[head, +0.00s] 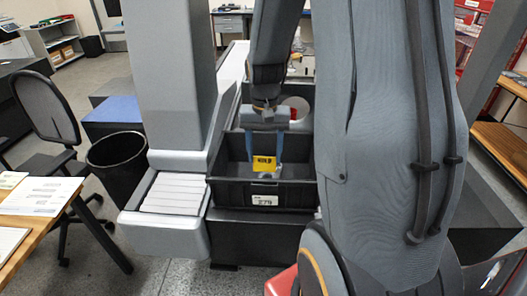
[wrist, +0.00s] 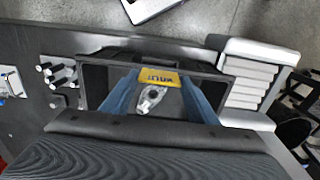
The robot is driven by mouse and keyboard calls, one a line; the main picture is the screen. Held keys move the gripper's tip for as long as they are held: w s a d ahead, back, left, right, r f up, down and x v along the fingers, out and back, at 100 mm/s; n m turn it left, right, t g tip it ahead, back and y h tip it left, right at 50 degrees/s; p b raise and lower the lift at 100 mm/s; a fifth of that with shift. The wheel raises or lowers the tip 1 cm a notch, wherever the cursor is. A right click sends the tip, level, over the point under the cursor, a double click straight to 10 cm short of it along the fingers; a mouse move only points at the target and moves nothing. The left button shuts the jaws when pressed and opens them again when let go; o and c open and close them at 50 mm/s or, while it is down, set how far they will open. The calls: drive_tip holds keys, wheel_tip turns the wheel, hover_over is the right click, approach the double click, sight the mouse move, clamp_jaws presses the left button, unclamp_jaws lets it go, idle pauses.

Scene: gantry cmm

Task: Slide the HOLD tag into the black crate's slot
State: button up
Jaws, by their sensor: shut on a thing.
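The black crate (head: 225,193) stands on a dark base, with a white label (head: 264,200) on its front wall; its slot cannot be made out. My gripper (head: 264,158) reaches down over the crate, its two blue fingers shut on the yellow HOLD tag (head: 263,163). The tag is upright behind the crate's front wall in the head view. In the wrist view the tag (wrist: 159,77) spans between the fingers (wrist: 158,95). A grey part with a dark round hole (wrist: 152,98) shows below the tag; whether it touches the tag cannot be told.
Another dark bin (head: 300,93) with a round pale item stands behind the crate. A black waste bin (head: 118,166), office chair (head: 47,110) and wooden table (head: 40,225) stand further left.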

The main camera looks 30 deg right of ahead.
sight(264, 189)
drive_tip(key=shift+f+b, duration=0.35)
drive_tip(key=shift+f, duration=0.2)
drive_tip(key=shift+f, duration=0.15)
drive_tip(key=shift+s+f+b, duration=0.1)
drive_tip(key=shift+f+b, duration=0.35)
drive_tip(key=shift+f, duration=0.45)
drive_tip(key=shift+f, duration=1.9)
idle(1.6)
drive_tip(key=o, duration=1.1)
drive_tip(key=shift+o, duration=0.4)
drive_tip(key=shift+o, duration=0.8)
